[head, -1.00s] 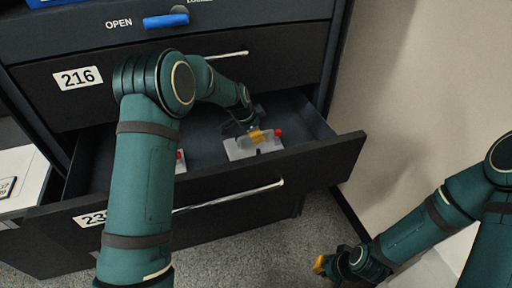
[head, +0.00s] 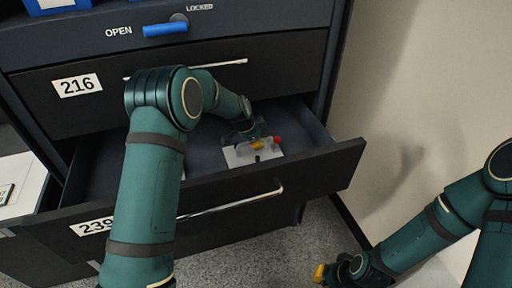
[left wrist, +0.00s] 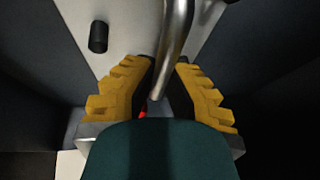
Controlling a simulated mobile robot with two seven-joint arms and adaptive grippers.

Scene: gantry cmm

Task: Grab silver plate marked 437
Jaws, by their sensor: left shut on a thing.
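A silver-grey plate (head: 238,158) with a red knob (head: 277,140) sits in the open drawer. I cannot read any number on it. My left gripper (head: 257,144) reaches down over it, yellow fingers at its top. In the left wrist view, the left gripper (left wrist: 165,85) has its fingers on either side of a curved metal bar (left wrist: 175,40), shut on it. A pale plate surface (left wrist: 125,40) with a black knob (left wrist: 98,37) lies behind, and a bit of red shows between the fingers. My right gripper (head: 321,273) is outside the drawer, low over the floor; its finger gap is unclear.
The open drawer (head: 330,165) is labelled 239 and has a metal handle (head: 235,203). The drawer above (head: 285,75), labelled 216, is shut. A blue lever (head: 165,29) sits between OPEN and LOCKED. A wall (head: 420,80) stands right. My left arm hides part of the drawer.

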